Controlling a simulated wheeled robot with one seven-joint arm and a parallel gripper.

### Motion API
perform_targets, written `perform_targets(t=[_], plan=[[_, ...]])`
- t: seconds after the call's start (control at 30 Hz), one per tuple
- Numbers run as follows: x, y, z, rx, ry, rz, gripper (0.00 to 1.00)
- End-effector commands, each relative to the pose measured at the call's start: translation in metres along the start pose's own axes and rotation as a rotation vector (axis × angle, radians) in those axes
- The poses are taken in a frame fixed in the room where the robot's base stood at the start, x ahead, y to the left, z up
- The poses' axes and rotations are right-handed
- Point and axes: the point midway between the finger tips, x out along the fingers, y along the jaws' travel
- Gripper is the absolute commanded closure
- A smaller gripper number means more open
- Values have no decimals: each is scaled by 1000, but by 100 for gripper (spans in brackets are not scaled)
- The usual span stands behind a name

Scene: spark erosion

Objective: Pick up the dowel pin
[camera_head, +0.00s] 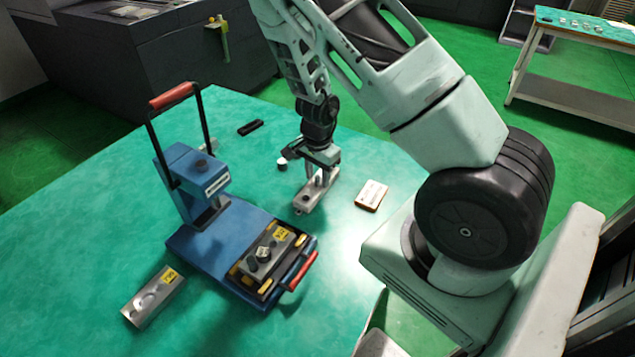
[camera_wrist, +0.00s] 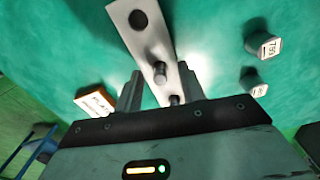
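A narrow metal plate (camera_wrist: 148,45) lies on the green table with a dark round hole at its far end. A short grey dowel pin (camera_wrist: 160,74) stands on it, and a second similar pin end (camera_wrist: 174,100) shows closer to my gripper body, partly hidden. Which of the two is the task's pin I cannot tell. In the wrist view my gripper (camera_wrist: 160,72) is open, its fingers on either side of the pin with gaps between. In the head view my gripper (camera_head: 318,177) is low over the plate (camera_head: 306,204), and the pins are hard to make out.
A blue press (camera_head: 190,175) with a metal block stands left of the plate. A second holed plate (camera_head: 153,297) lies at the front left. A labelled orange-edged box (camera_head: 371,195) lies right of the gripper. Two labelled grey pieces (camera_wrist: 262,45) (camera_wrist: 253,82) show in the wrist view.

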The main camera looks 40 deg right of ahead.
Motion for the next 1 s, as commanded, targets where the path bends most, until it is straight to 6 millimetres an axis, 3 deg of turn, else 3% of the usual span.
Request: perform_targets(t=[0.23,0.37,0.77,1.0], plan=[[1,0,0,0,0,-1,63],[1,0,0,-1,0,-1,99],[-6,-1,0,-2,1,-3,100],[-49,-2,1,-4,1,-5,100]])
